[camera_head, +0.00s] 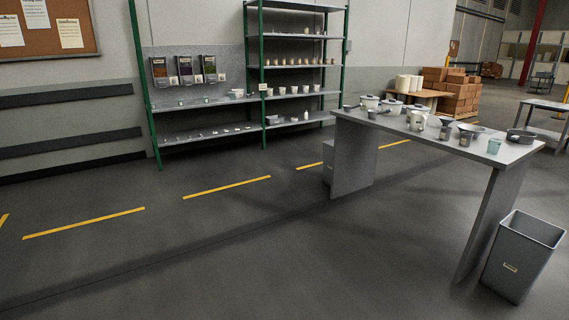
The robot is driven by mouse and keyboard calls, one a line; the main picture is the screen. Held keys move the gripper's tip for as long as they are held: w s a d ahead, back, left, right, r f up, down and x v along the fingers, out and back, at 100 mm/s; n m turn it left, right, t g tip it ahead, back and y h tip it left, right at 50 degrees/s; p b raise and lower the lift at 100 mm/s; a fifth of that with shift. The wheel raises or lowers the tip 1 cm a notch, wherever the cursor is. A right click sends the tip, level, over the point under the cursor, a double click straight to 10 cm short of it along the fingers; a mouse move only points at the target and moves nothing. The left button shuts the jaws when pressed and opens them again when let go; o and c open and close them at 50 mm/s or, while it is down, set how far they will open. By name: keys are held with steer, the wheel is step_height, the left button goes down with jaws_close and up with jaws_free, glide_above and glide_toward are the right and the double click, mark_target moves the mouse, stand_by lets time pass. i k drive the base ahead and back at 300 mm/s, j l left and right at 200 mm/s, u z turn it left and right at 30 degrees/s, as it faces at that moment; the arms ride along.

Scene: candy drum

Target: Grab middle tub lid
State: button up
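A grey table (437,137) stands at the right, well away from me. Several small vessels stand on it. Two rounded white tubs that look lidded, one at the back left (369,102) and one beside it to the right (391,106), are near its far left end. A third white vessel (417,121) stands to their right, near the front edge. The items are too small to tell which lid is the middle one, or whether each lid is seated. My gripper is not in view.
Cups, including a pale blue one (494,146), and dark shallow pans (520,136) share the tabletop. A grey bin (522,257) stands by the table's near leg. Green-framed shelves (205,104) line the wall. The floor (230,255) before me is clear.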

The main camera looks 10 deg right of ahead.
mark_target(390, 101)
steer(key=i, duration=2)
steer(key=i+z, duration=0.2)
steer(key=i, duration=0.25)
steer(key=i+j+z, duration=0.15)
steer(key=i, duration=0.3)
steer(key=i+j+z, duration=0.2)
steer(key=i, duration=0.25)
steer(key=i+j+z, duration=0.2)
steer(key=i, duration=0.2)
steer(key=i+j+z, duration=0.45)
steer(key=i+l, duration=0.05)
steer(key=i, duration=0.05)
